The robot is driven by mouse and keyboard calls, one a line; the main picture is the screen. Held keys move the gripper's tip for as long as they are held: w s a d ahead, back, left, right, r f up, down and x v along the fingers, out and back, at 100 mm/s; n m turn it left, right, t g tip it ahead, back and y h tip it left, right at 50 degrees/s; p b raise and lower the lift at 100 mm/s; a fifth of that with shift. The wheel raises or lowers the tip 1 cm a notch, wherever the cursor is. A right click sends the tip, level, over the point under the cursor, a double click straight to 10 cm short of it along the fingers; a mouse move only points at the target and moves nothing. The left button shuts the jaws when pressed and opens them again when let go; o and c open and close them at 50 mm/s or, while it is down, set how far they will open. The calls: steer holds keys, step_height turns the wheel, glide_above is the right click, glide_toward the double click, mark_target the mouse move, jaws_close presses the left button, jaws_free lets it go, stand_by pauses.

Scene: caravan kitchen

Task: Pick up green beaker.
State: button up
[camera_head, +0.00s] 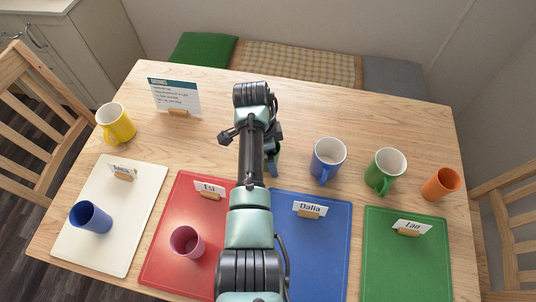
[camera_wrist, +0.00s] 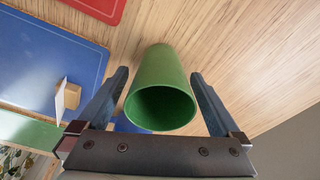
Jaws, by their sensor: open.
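The green beaker (camera_wrist: 162,80) is a plain, handleless cup in the wrist view, its open mouth towards the camera. I cannot tell whether it stands or lies. My gripper (camera_wrist: 160,76) is open, with one finger on each side of the beaker and visible gaps between fingers and wall. In the head view my arm hides the beaker, and my gripper is mostly hidden too. A green mug (camera_head: 385,172) with a handle is a different thing, at the right of the table.
A blue mug (camera_head: 327,161) and an orange beaker (camera_head: 440,184) are on the right. A yellow mug (camera_head: 116,124), blue beaker (camera_head: 91,217) and pink beaker (camera_head: 186,242) are on the left. Name cards stand on the coloured mats; the Dalia card (camera_head: 310,209) is nearby. A sign (camera_head: 175,97) stands at the back.

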steer(key=shift+c, duration=0.3)
steer(key=c, duration=1.2)
steer(key=shift+r, duration=0.15)
